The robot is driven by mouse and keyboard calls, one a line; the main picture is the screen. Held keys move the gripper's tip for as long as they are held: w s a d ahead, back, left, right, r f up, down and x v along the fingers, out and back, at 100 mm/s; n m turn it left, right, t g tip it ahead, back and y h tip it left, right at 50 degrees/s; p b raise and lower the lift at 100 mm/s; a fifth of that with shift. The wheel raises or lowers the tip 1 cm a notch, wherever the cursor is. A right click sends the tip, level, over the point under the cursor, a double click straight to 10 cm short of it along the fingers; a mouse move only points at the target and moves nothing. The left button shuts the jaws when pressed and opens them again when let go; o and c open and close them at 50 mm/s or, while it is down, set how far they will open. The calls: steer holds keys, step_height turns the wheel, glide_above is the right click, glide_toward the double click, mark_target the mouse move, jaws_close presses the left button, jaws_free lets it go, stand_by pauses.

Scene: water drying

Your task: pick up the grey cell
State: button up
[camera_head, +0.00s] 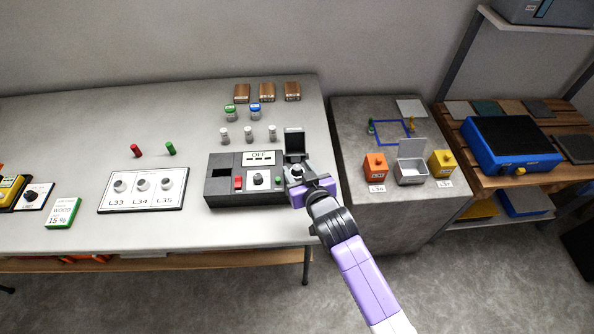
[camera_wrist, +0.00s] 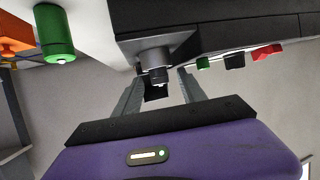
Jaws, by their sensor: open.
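A short grey cylinder (camera_wrist: 153,56), which looks like the grey cell, sits at the dark device's edge in the wrist view, with a darker end towards me. My gripper (camera_wrist: 160,77) is open, one finger on each side of the cylinder's near end. I cannot tell whether the fingers touch it. In the head view my gripper (camera_head: 297,181) is at the right end of the dark device (camera_head: 222,190), just in front of its raised black lid (camera_head: 294,142). The grey cell (camera_head: 297,171) is partly hidden there by my gripper.
The device has red and green buttons and a dial. Small vials (camera_head: 248,134) stand behind it, and a white panel with three knobs (camera_head: 143,185) lies left. To the right, a grey bench (camera_head: 408,213) holds an orange box (camera_head: 375,168), an open grey box (camera_head: 411,172) and a yellow box (camera_head: 442,164).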

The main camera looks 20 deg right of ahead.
jaws_close()
steer(key=shift+r, duration=0.1)
